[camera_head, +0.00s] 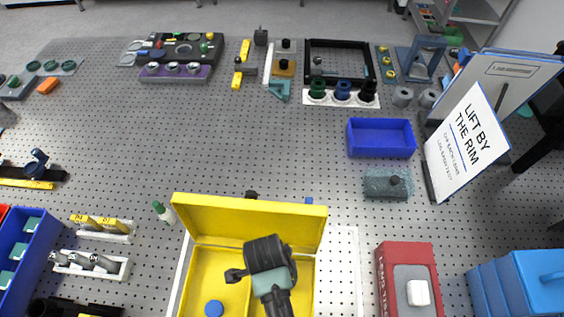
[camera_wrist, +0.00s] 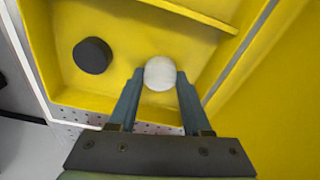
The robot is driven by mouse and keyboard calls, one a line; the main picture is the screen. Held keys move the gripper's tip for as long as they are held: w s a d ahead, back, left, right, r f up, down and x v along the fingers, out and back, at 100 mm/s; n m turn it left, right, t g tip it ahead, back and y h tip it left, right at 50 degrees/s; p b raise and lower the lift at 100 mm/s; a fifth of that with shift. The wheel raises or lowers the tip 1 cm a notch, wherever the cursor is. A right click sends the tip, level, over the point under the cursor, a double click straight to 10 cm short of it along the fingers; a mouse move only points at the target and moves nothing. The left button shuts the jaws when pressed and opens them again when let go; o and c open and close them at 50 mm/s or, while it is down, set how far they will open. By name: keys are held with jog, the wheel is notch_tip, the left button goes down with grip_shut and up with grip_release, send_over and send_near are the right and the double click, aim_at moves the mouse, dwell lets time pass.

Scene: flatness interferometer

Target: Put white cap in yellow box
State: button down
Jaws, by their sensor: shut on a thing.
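The white cap (camera_wrist: 160,73) shows as a round white disc between my fingertips in the wrist view. My gripper (camera_wrist: 159,80) is shut on it. The yellow box (camera_head: 207,267) is open at the bottom middle of the head view, with its lid raised at the back. The box (camera_wrist: 145,110) also fills most of the wrist view. My gripper is over the box interior; the cap's height above the floor cannot be told. In the head view my wrist hides the fingertips and the cap.
A blue round disc (camera_head: 214,309) lies in the box's left part. A dark disc (camera_wrist: 92,55) lies in the box in the wrist view. A red case (camera_head: 405,250) stands to the right of the box. A small green-capped bottle (camera_head: 163,212) stands to the left.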

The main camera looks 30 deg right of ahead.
jog(key=shift+f, duration=0.15)
jog(key=shift+c, duration=1.7)
grip_release()
notch_tip(320, 180, up, 12)
jog(key=a, duration=0.1)
jog(key=shift+w+a+p, duration=0.15)
jog(key=shift+w+p, duration=0.15)
jog(key=shift+p, duration=0.15)
